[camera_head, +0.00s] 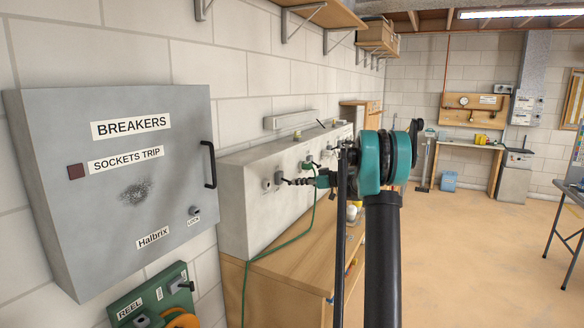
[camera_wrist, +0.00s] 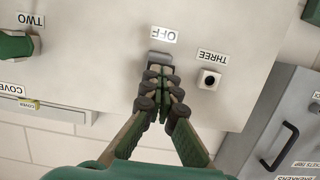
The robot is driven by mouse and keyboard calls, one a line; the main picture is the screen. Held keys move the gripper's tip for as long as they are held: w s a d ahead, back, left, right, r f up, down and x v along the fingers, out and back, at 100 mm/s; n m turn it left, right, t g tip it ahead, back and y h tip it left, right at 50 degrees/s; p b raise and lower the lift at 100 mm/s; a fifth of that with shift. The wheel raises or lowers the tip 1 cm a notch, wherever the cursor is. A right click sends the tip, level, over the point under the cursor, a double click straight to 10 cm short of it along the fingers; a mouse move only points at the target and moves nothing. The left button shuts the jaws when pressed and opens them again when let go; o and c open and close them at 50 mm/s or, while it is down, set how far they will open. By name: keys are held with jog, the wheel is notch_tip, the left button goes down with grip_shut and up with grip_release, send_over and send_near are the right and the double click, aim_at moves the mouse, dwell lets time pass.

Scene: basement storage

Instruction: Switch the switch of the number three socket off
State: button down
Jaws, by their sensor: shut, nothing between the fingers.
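The pale socket panel (camera_head: 243,197) is mounted on the left wall above a wooden bench; it also fills much of the wrist view (camera_wrist: 240,110). In the wrist view the label THREE (camera_wrist: 212,56) appears upside down by a small dark round fitting on a white square (camera_wrist: 209,80). Left of it, an OFF label (camera_wrist: 164,36) adjoins a grey switch-like part (camera_wrist: 160,58). My gripper (camera_wrist: 160,78) is shut and empty, its fingertips over or against that part's lower edge; contact is unclear. They partly hide it. In the head view my gripper (camera_head: 287,181) reaches the panel face.
A grey breaker cabinet (camera_head: 60,150) with a black handle (camera_head: 209,165) stands left of the panel. A green plug (camera_wrist: 15,45) sits near the label TWO (camera_wrist: 30,19). A green cable (camera_head: 277,244) hangs over the bench (camera_head: 285,270).

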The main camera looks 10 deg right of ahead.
jog(key=shift+f, duration=0.4)
dwell(0.4)
jog(key=shift+r, duration=0.1)
